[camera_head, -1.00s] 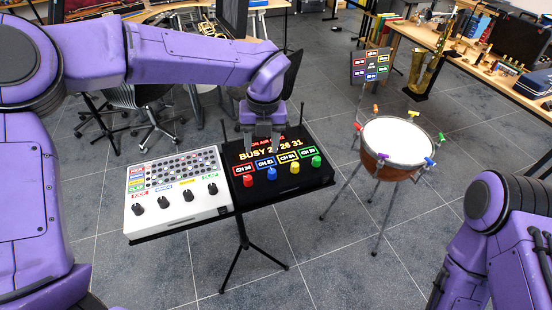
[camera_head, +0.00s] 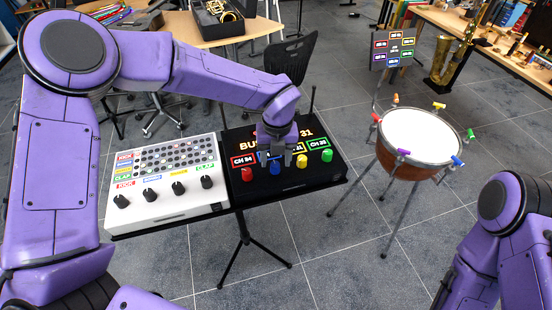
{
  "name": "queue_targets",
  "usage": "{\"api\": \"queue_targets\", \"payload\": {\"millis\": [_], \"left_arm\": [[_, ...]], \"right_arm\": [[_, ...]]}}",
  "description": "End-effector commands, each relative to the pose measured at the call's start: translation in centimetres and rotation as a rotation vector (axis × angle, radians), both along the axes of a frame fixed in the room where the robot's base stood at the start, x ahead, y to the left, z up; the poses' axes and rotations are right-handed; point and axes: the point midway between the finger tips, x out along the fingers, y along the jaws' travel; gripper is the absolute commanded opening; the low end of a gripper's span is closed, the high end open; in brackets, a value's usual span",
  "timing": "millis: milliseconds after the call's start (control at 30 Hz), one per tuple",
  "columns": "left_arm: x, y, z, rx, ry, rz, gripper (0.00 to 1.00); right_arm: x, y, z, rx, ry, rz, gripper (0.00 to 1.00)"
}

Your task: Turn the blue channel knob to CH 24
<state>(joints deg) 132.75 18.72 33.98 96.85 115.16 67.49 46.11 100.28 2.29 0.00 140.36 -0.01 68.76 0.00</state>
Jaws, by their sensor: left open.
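The blue knob (camera_head: 275,169) stands in the front row of the black box (camera_head: 243,190), between the red knob (camera_head: 247,174) and the yellow knob (camera_head: 302,161). A green knob (camera_head: 327,156) is at the right end. My left gripper (camera_head: 277,160) points down at the blue knob, its open fingers just behind or around it; I cannot tell whether they touch it. The gripper hides most of the blue label and the middle of the lit "BUSY" display, where "31" shows at the right. The red label reads CH 24. My right gripper is out of view; only its arm shows.
A white panel (camera_head: 184,210) with black knobs and several small buttons adjoins the box on the left, on the same stand. A kettle drum (camera_head: 409,134) with coloured pegs stands at the right, before a small sign board (camera_head: 393,50). Open floor lies in front.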

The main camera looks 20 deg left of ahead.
Motion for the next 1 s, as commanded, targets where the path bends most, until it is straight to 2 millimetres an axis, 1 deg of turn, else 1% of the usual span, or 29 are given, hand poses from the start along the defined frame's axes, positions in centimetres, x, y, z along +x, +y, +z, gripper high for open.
{"api": "queue_targets", "payload": {"millis": [100, 167, 400, 433, 467, 500, 567, 600, 833, 1000], "left_arm": [[0.0, 0.0, -1.3, 0.001, 0.001, 0.0, 0.54], [0.0, 0.0, -1.7, 0.001, 0.0, -0.001, 0.54], [0.0, 0.0, -1.8, 0.0, -0.001, -0.001, 0.54], [0.0, 0.0, -1.8, 0.0, -0.001, -0.001, 0.48], [0.0, 0.0, -1.8, 0.0, -0.001, -0.001, 0.38], [0.0, 0.0, -1.8, 0.0, -0.001, -0.001, 0.25], [0.0, 0.0, -1.8, 0.0, -0.001, -0.001, 0.05], [0.0, 0.0, -1.8, 0.0, 0.0, -0.001, 0.0], [0.0, 0.0, -1.7, -0.001, 0.0, -0.012, 0.0], [0.0, -0.1, -1.6, -0.003, -0.001, -0.066, 0.0]], "right_arm": [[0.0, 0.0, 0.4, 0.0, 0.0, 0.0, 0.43], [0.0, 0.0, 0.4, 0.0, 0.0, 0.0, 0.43], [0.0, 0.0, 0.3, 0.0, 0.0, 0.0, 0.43], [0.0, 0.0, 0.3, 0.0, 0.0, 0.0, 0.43], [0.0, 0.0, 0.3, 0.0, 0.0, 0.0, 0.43], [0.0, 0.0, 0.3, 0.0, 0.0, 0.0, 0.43], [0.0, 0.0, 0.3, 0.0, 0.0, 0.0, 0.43], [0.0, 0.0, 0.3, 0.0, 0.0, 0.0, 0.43], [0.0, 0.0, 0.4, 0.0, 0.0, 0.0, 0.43], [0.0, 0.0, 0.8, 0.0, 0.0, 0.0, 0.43]]}}
